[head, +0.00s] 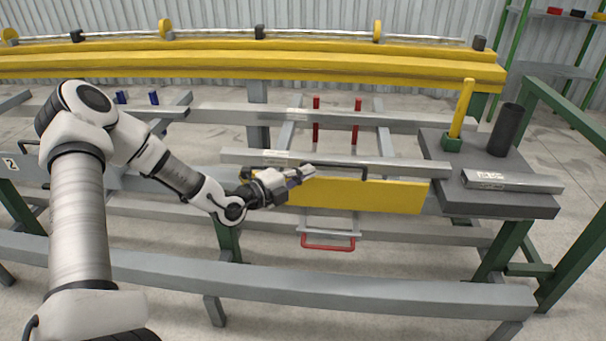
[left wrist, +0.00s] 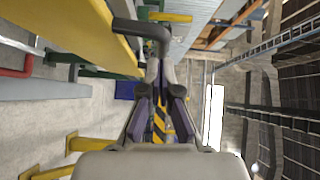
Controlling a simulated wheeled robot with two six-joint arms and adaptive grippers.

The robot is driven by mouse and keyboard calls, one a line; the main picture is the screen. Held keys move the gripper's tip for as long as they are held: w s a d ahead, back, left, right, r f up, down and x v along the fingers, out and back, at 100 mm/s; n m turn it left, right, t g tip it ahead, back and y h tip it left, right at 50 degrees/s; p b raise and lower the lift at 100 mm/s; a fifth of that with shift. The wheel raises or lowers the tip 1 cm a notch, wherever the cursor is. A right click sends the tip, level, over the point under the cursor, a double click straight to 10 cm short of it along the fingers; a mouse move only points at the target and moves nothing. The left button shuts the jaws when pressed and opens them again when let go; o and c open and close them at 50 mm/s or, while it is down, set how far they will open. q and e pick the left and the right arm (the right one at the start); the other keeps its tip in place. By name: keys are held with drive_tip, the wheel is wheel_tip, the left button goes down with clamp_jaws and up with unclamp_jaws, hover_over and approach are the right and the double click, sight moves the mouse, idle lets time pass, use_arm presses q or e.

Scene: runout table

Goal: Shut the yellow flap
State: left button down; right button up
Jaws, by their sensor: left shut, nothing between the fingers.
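The yellow flap (head: 385,195) is a long flat panel below a grey metal bar on the runout table; its face is towards me in the head view. A dark handle bar (head: 345,165) runs along its upper part. In the left wrist view the flap (left wrist: 85,22) fills the upper left and the dark handle (left wrist: 148,29) has a bent end just ahead of my fingers. My left gripper (head: 308,173) is shut and empty, close to the handle, and covers the flap's left part. It also shows in the left wrist view (left wrist: 160,68). I cannot tell whether it touches the handle.
A red-handled frame (head: 328,246) hangs below the flap. A grey rail (head: 300,285) crosses in front. On the right, a dark plate (head: 500,207) bears a yellow post (head: 463,105), a black cylinder (head: 505,130) and a metal bar (head: 515,181). A yellow beam (head: 240,65) runs behind.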

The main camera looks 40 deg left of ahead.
use_arm(q)
drive_tip(key=shift+w+a+r, duration=0.2)
drive_tip(key=shift+w+a, duration=0.1)
drive_tip(key=shift+w, duration=0.15)
drive_tip(key=shift+w+a+b, duration=0.35)
drive_tip(key=shift+w+b, duration=0.1)
drive_tip(key=shift+w, duration=0.15)
drive_tip(key=shift+w+a+r, duration=0.1)
drive_tip(key=shift+r, duration=0.1)
drive_tip(key=shift+a+r, duration=0.1)
drive_tip(key=shift+r, duration=0.1)
wheel_tip(320, 180, up, 10)
drive_tip(key=shift+f, duration=0.2)
